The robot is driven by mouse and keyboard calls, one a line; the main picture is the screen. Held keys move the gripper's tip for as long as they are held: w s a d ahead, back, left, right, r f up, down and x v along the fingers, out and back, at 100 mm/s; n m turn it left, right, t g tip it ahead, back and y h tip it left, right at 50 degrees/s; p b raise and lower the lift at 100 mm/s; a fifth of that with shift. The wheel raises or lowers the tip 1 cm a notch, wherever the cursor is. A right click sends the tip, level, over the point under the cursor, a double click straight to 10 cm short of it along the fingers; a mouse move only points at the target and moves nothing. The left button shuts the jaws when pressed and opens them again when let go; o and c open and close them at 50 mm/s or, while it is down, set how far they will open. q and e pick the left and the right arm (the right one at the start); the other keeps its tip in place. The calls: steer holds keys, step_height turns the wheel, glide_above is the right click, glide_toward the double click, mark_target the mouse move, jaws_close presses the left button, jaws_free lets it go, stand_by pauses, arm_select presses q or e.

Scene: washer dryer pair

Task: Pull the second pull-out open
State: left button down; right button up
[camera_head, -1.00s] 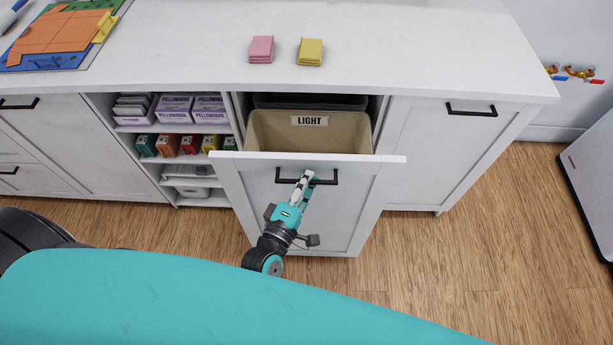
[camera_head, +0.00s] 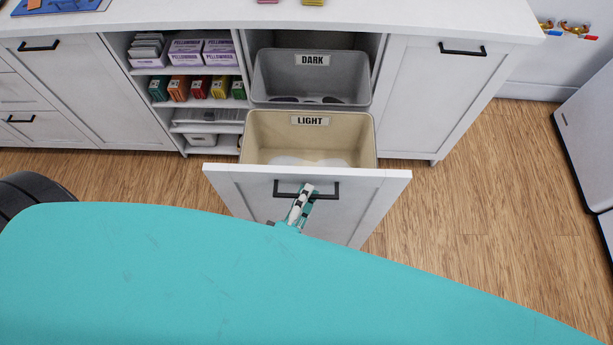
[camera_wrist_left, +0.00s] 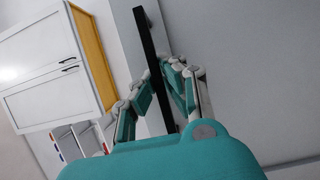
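The pull-out's white front panel (camera_head: 240,190) stands well out from the cabinet. A black bar handle (camera_head: 329,184) is on the panel. My left gripper (camera_head: 305,191) is at the middle of this handle. In the left wrist view its teal and white fingers (camera_wrist_left: 162,88) lie on either side of the handle bar (camera_wrist_left: 152,55), closed about it. My teal body hides the left arm below the wrist. My right gripper is out of view.
An open shelf with purple boxes (camera_head: 186,53) is left of the pull-out. Closed cabinet doors with black handles flank it, one at the right (camera_head: 425,95). Wooden floor (camera_head: 480,200) is clear at the right, and a white appliance (camera_head: 590,135) stands at the right edge.

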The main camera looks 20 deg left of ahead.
arm_select(q)
steer(key=shift+s+d+r, duration=0.1)
steer(key=shift+s+d, duration=0.1)
steer(key=shift+s, duration=0.3)
steer(key=shift+s+d+r, duration=0.1)
steer(key=shift+s+d, duration=0.05)
steer(key=shift+s, duration=0.35)
steer(key=c, duration=1.4)
jaws_free()
steer(key=shift+f, duration=0.1)
steer(key=s, duration=0.4)
steer(key=s+a, duration=0.1)
steer(key=s, duration=0.7)
steer(key=shift+a, duration=0.2)
